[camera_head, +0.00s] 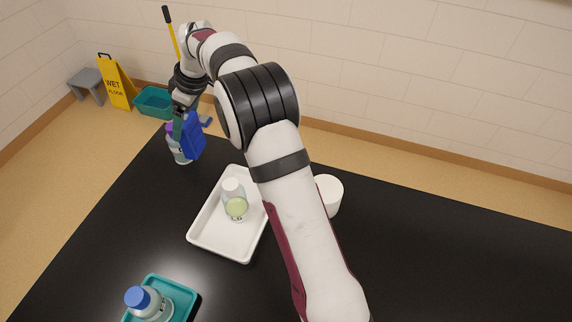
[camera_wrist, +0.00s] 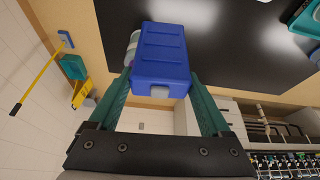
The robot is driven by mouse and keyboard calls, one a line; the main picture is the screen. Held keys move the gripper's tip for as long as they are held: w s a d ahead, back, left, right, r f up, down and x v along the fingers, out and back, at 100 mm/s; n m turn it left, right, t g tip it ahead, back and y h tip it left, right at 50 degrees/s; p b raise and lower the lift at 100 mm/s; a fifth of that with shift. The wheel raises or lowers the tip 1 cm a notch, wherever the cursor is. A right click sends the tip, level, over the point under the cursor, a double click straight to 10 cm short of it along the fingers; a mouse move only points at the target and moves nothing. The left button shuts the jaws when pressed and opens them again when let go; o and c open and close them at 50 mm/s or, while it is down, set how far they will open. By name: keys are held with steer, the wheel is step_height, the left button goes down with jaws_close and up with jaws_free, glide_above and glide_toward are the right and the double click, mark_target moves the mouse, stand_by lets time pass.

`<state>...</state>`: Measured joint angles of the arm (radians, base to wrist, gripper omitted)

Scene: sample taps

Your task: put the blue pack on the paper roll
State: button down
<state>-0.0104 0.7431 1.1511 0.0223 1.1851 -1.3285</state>
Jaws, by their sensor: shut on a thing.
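The blue pack (camera_head: 193,137) is at the far left corner of the black table, beside a bottle. In the wrist view the blue pack (camera_wrist: 160,58) sits between the two teal fingers of my gripper (camera_wrist: 160,88), which is shut on it. In the head view my gripper (camera_head: 178,122) points down at the pack, and I cannot tell whether the pack clears the table. A white round thing, likely the paper roll (camera_head: 331,193), stands right of the white tray. My arm hides its left part.
A purple-capped bottle (camera_head: 180,154) stands close beside the pack. A white tray (camera_head: 203,238) holds a white-capped bottle (camera_head: 235,203). A teal tray (camera_head: 183,296) at the front holds a blue-capped bottle (camera_head: 147,303). The table's right side is clear.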

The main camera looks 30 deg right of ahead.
steer(key=s+d+r, duration=0.2)
steer(key=s+d, duration=0.3)
steer(key=d, duration=0.5)
steer(key=s+d+r, duration=0.2)
steer(key=s+d, duration=0.4)
steer(key=d, duration=0.5)
steer(key=s+d+r, duration=0.2)
steer(key=s+d, duration=0.3)
steer(key=s, duration=0.6)
steer(key=s+d+r, duration=0.2)
steer(key=s+d, duration=0.4)
steer(key=s, duration=0.4)
steer(key=w+a+f, duration=0.6)
steer(key=w+f, duration=0.3)
steer(key=f, duration=0.2)
steer(key=shift+w+m, duration=0.15)
steer(key=shift+m, duration=0.25)
steer(key=shift+a+f, duration=0.1)
